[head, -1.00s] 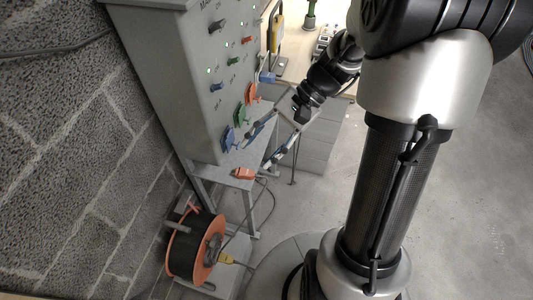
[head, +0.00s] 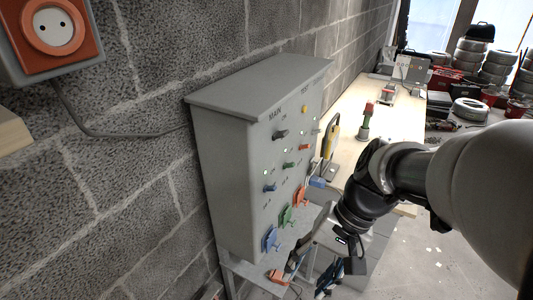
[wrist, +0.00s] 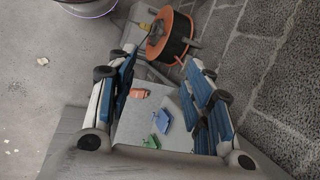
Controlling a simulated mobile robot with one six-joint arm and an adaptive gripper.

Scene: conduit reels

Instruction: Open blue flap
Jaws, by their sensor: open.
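The blue flap (head: 271,239) is low on the front of the grey cabinet (head: 222,150), the lowest in a slanting row with a green flap (head: 287,216) and an orange-red flap (head: 301,197). I cannot tell whether it is closed against its socket. In the wrist view the blue flap (wrist: 161,121) shows between my fingers, near the green flap (wrist: 151,142). My gripper (head: 306,278) is open and empty, beside the cabinet's lower front, pointing down. Its two blue-padded fingers also frame the wrist view (wrist: 160,62), apart from the flap.
An orange connector (head: 279,276) lies on the shelf below the cabinet. A cable reel (wrist: 172,36) stands on the floor beyond my fingers. A workbench (head: 390,105) is behind the cabinet. A wall socket (head: 54,30) is at upper left.

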